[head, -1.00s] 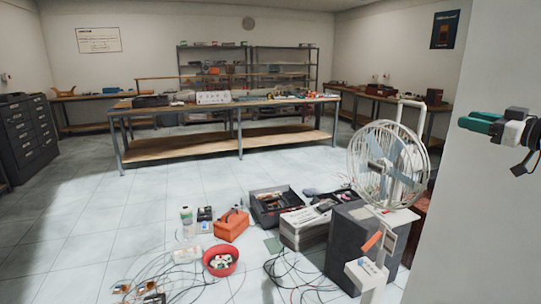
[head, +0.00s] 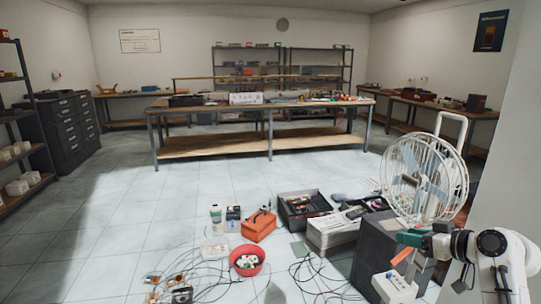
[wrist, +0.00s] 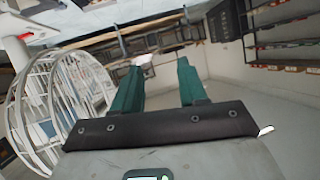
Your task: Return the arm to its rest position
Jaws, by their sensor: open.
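My gripper (head: 405,238) shows at the lower right of the head view, with green fingers pointing left and my white arm behind it. It appears in front of the fan (head: 425,180) and the dark grey box in the picture. In the wrist view my gripper (wrist: 160,68) has its two green fingers apart, with a clear gap between them. I see nothing held in it. The fan's white wire cage (wrist: 75,105) fills the left of the wrist view, close beside the left finger; I cannot tell whether they touch.
A dark grey box (head: 372,245) stands under the fan. A pale wall (head: 510,190) is close at the right. Cables, a red bowl (head: 262,264), an orange case (head: 258,228) and a black crate (head: 300,222) lie on the floor. Floor at the left (head: 110,215) is clear.

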